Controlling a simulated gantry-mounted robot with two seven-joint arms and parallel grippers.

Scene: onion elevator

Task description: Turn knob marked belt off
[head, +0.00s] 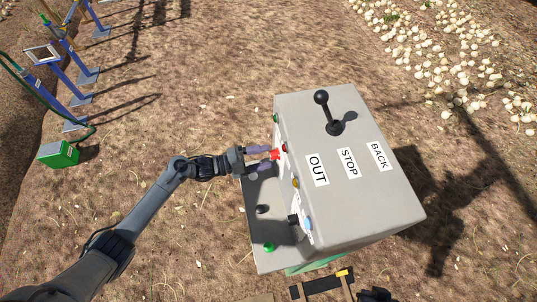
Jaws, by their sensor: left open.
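A grey control box (355,180) stands right of the middle. Its left side is a lower panel (258,222) with small coloured controls: a red one (276,154), a yellow one (296,183), a blue one (307,224), a green one (269,247) and black ones (262,209). The panel's markings are too small and slanted to read, so I cannot tell which knob is marked belt. My left gripper (267,159) is open at the upper part of the panel, its fingertips close to the red control. I cannot tell whether they touch. My right gripper is not in view.
A black lever (329,115) rises from the box top, beside labels OUT (317,169), STOP (348,162) and BACK (378,156). Blue posts (75,65) and a green box (58,153) stand at the left. Onions (440,45) lie upper right.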

